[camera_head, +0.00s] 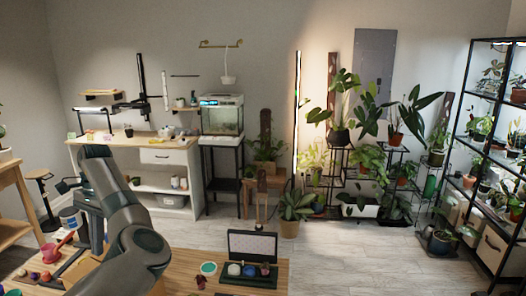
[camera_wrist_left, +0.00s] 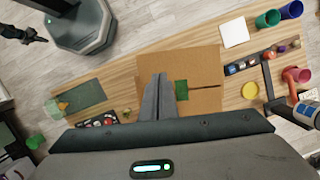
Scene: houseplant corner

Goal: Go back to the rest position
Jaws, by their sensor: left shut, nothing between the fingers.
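My left gripper (camera_wrist_left: 159,80) shows in the left wrist view with its two grey fingers together and nothing between them. It is over a tan cardboard piece (camera_wrist_left: 200,61) on the wooden table (camera_wrist_left: 125,80). A small green patch shows beside the fingertips. In the head view my left arm comes in at the lower left and bends over the table (camera_head: 188,262). The arm covers part of the table there, and the fingertips are hard to make out. My right gripper does not show clearly in either view.
A dark tray (camera_head: 262,281) with small pots stands on the table, with a teal-rimmed pot (camera_head: 208,268) left of it. Coloured cups, one blue (camera_wrist_left: 291,9), stand at the wrist view's right. Plant shelves (camera_head: 488,130) fill the right. Floor (camera_head: 370,262) right of the table is clear.

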